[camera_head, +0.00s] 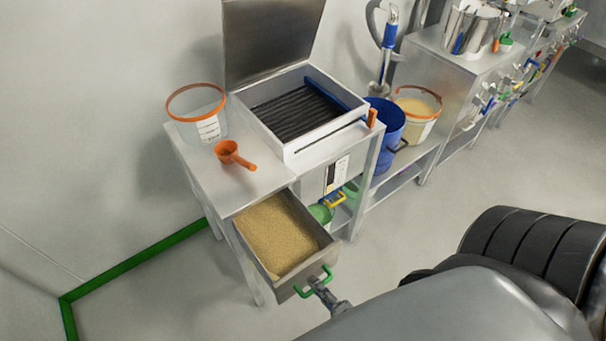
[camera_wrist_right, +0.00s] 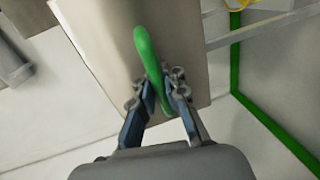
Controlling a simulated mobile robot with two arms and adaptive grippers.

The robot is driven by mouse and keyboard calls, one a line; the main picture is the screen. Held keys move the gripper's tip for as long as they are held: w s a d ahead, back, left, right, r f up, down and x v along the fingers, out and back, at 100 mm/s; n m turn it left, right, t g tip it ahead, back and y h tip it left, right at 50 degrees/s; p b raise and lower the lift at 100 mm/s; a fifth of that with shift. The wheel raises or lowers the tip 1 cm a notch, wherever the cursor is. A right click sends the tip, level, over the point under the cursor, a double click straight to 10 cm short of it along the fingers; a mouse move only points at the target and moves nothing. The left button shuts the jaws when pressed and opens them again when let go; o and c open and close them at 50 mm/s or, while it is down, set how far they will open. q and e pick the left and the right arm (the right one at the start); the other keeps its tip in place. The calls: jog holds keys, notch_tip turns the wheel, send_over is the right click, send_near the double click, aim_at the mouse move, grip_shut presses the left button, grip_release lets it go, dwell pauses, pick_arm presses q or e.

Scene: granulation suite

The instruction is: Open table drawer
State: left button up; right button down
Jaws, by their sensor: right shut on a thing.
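The table drawer (camera_head: 280,238) is pulled out from the steel table (camera_head: 230,187) and holds a tan granular material. Its green handle (camera_head: 314,283) is on the front panel. My right gripper (camera_head: 318,283) is shut on this handle. In the right wrist view, the green handle (camera_wrist_right: 150,62) passes between the fingers of my right gripper (camera_wrist_right: 163,90), in front of the grey drawer front (camera_wrist_right: 110,35). Part of the handle is hidden by the fingers. My left gripper is not in view.
On the table stand an orange-rimmed clear bucket (camera_head: 197,117), an orange scoop (camera_head: 234,154) and a white box (camera_head: 300,146) with a raised lid. A blue bucket (camera_head: 388,125) stands to the right. The floor (camera_head: 430,225) right of the drawer is clear.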

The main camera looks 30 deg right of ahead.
jog(key=shift+s+d+r, duration=0.1)
jog(key=shift+s+r, duration=0.05)
jog(key=shift+s, duration=0.5)
jog(key=c, duration=1.8)
grip_release()
jog(key=shift+o, duration=0.6)
jog(key=s+r, duration=0.2)
jog(key=s, duration=1)
jog(key=shift+d, duration=0.2)
